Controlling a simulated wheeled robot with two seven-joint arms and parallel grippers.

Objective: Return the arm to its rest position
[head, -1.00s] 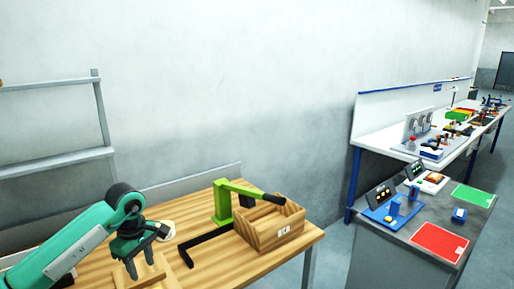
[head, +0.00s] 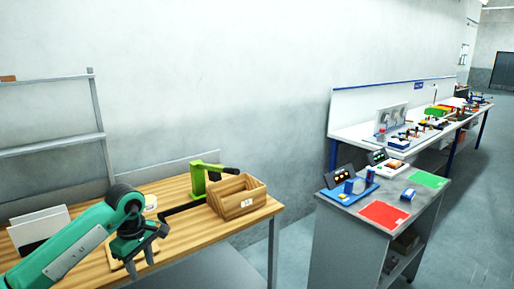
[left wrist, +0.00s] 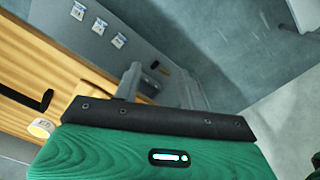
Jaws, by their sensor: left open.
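My left arm (head: 80,245) reaches in from the lower left of the head view. Its dark gripper (head: 141,268) points down, open and empty, near the front edge of the wooden bench (head: 180,228). The fingers appear clear of everything, but their exact height over the bench is hard to tell. My right arm and gripper are not in view.
A green lever tool (head: 197,180) and a wooden box (head: 238,207) stand on the bench. A roundish pale item (head: 151,202) lies behind my gripper. A grey cabinet (head: 345,250) stands to the right with red (head: 384,214) and green mats. Open floor lies between.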

